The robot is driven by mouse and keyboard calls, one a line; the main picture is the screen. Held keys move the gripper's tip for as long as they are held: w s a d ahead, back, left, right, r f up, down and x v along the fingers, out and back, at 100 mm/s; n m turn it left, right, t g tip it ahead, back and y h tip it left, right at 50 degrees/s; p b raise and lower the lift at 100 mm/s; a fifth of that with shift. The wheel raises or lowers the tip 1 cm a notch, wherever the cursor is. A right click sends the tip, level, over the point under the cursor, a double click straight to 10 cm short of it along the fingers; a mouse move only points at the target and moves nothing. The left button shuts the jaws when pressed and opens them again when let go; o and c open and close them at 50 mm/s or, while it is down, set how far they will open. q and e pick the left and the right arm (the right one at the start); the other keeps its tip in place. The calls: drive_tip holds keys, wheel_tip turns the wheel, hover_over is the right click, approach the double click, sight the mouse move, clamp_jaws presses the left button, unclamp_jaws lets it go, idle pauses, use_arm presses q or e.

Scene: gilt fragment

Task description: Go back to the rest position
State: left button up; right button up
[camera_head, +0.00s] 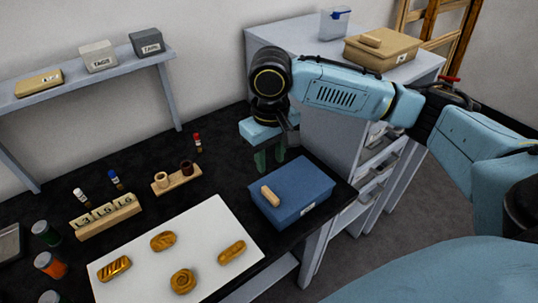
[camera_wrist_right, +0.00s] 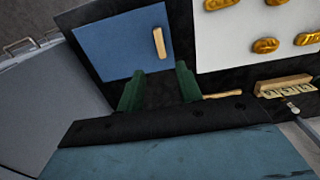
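My right arm comes in from the right, and its gripper (camera_head: 270,162) hangs above the black table behind the blue box. Its two green fingers are apart with nothing between them; the right wrist view shows the same open gripper (camera_wrist_right: 159,84). The blue box (camera_head: 305,208) has its lid on, with a wooden handle (camera_head: 270,196) on top. In the right wrist view the blue lid (camera_wrist_right: 115,45) lies beyond the fingertips, and I see no contact. My left gripper is not in view.
A white board (camera_head: 207,228) holds several golden pieces. Nearby stand a numbered wooden rack (camera_head: 106,216), a wooden holder (camera_head: 177,180) and small vials. A wall shelf (camera_head: 95,78) carries boxes.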

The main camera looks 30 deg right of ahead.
drive_tip(key=s+a+f+n+t+y, duration=0.3)
drive_tip(key=s+a+f+y, duration=0.1)
drive_tip(key=s+a+f, duration=0.65)
drive_tip(key=s+d+f+m+h, duration=0.2)
drive_tip(key=s+d+f+h, duration=0.2)
drive_tip(key=s+d+f, duration=0.35)
drive_tip(key=s+f+b, duration=0.1)
drive_tip(key=s+f, duration=0.2)
drive_tip(key=f, duration=2)
drive_tip(key=s+d+f+g+b, duration=0.1)
drive_tip(key=s+d+f+g, duration=0.1)
drive_tip(key=s+f, duration=1.4)
drive_tip(key=shift+d+f+b, duration=0.3)
drive_tip(key=shift+f+b, duration=0.05)
drive_tip(key=shift+b, duration=0.05)
